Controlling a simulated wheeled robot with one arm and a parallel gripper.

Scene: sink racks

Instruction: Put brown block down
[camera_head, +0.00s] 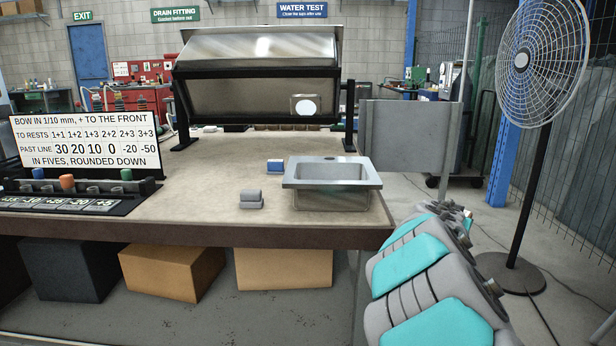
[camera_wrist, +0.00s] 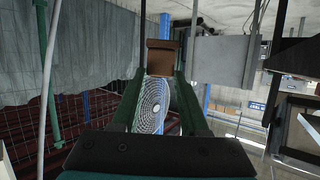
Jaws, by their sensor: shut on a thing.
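My gripper (camera_wrist: 162,72) shows in the wrist view, with its two dark green fingers shut on a brown block (camera_wrist: 163,58) at their tips. The block is held in the air, and no supporting surface shows under it. In the head view my teal and grey arm fills the lower right, and neither the gripper nor the brown block can be made out. A steel sink (camera_head: 331,190) stands at the right front of the worktable (camera_head: 200,211).
A sign with numbers (camera_head: 88,140) and a tray of several coloured pegs (camera_head: 70,205) are at the table's left. A tilted mirror (camera_head: 258,80) stands at the back. A grey panel (camera_head: 408,140) and a fan (camera_head: 522,60) stand to the right. The table's middle is clear.

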